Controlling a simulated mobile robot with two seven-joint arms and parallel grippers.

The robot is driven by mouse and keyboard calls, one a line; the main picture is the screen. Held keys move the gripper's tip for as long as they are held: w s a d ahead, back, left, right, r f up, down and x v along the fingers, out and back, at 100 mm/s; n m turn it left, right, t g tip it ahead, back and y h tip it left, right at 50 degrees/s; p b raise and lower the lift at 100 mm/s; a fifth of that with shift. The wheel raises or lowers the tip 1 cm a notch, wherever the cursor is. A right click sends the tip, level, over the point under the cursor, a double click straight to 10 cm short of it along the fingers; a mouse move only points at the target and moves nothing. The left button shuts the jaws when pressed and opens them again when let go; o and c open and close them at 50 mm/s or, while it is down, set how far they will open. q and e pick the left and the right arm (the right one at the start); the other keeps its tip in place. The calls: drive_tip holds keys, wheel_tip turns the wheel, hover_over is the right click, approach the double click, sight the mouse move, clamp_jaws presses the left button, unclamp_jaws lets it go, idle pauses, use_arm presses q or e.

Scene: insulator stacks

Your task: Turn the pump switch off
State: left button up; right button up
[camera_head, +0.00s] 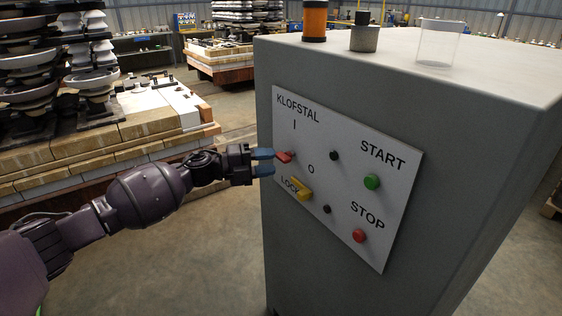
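A white control panel (345,180) is on the front of a grey cabinet (460,130). A small red switch handle (285,157) is at the panel's left side, below the "KLOFSTAL" and "I" labels and left of the "O" label. No label reads "pump", so I cannot tell for certain that it is the pump switch. My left gripper (269,162) comes in from the left with its two blue fingers apart. Its fingertips are just left of the red handle; I cannot tell whether they touch it. My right gripper is not in view.
A yellow lock lever (302,189) is just below the red handle. A green START button (372,181) and a red STOP button (359,235) are at the right. An orange lamp (315,20) and a clear beaker (439,44) stand on top. Insulator stacks (90,70) are behind my arm.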

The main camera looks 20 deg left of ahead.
use_arm(q)
drive_tip(key=v, duration=0.6)
idle(0.3)
drive_tip(key=shift+a, duration=0.1)
drive_tip(key=s+d+f+n+t+y, duration=0.1)
drive_tip(key=s+f+n+t+y, duration=0.4)
drive_tip(key=f+n, duration=0.45)
drive_tip(key=s+d+f+n+t+y, duration=0.15)
drive_tip(key=s+f+n+y, duration=0.4)
drive_tip(key=n, duration=0.65)
drive_tip(key=s+f+n+g+y, duration=0.2)
drive_tip(key=s+f+n, duration=0.2)
drive_tip(key=s+f, duration=0.3)
drive_tip(key=s+a+f+n+g+y, duration=0.1)
drive_tip(key=s+f+n+g+y, duration=0.1)
drive_tip(key=s+f, duration=0.6)
drive_tip(key=s+n+y, duration=0.1)
drive_tip(key=s, duration=0.5)
drive_tip(key=shift+a+f+n, duration=0.25)
drive_tip(key=shift+f+n, duration=0.1)
